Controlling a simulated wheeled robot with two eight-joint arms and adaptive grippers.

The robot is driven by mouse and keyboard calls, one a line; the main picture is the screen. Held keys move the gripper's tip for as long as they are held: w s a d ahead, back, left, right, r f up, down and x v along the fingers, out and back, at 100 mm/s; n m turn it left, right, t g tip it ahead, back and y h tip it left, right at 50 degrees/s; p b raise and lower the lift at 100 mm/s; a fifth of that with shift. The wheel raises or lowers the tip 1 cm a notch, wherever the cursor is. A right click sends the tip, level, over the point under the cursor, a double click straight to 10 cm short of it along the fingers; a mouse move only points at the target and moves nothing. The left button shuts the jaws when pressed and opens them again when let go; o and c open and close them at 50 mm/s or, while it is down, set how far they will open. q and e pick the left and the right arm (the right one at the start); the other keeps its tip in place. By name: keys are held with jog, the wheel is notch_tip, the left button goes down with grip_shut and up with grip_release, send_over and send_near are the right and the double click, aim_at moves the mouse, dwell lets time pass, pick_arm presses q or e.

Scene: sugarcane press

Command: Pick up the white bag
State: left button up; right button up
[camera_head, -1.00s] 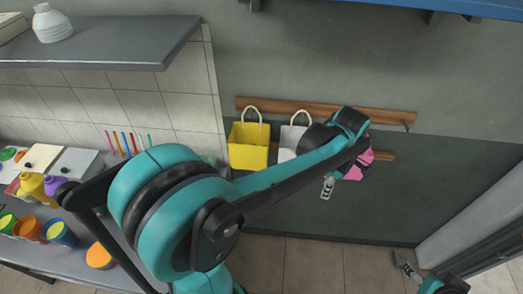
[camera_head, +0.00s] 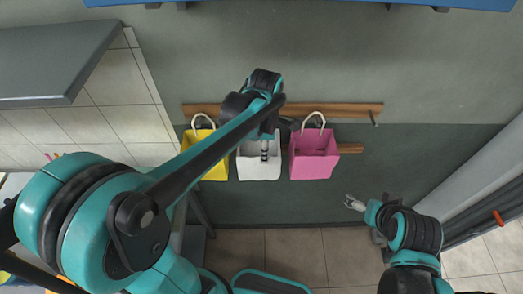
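The white bag (camera_head: 258,168) hangs on the wall rack between the yellow bag and the pink bag. Its upper part and handle are hidden behind my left arm. My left gripper (camera_head: 265,153) is in front of the white bag; its fingers are small and close together, and I cannot tell whether they are open or touch the bag. My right gripper (camera_head: 353,203) is at the lower right, apart from the bags, with its fingers seeming spread and nothing between them.
A yellow bag (camera_head: 212,165) hangs to the left and a pink bag (camera_head: 313,158) to the right, close beside the white bag. The wooden rack (camera_head: 350,110) runs along the wall. A grey shelf (camera_head: 55,65) juts out at the upper left. The tiled floor below is partly clear.

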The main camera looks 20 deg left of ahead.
aim_at(259, 166)
pick_arm(q)
jog(key=shift+s+a+f+b, duration=0.2)
jog(key=shift+a+f+b, duration=0.2)
jog(key=shift+a, duration=0.35)
jog(key=shift+s+a+f, duration=0.1)
jog(key=shift+a+f, duration=0.05)
jog(key=shift+f, duration=0.15)
notch_tip(259, 166, down, 7)
jog(key=shift+r+b, duration=0.15)
jog(key=shift+b, duration=0.85)
jog(key=shift+f, duration=0.2)
grip_shut()
pick_arm(e)
jog(key=f, duration=0.1)
jog(key=a+f, duration=0.1)
jog(key=shift+a+f, duration=0.15)
jog(key=shift+f, duration=0.2)
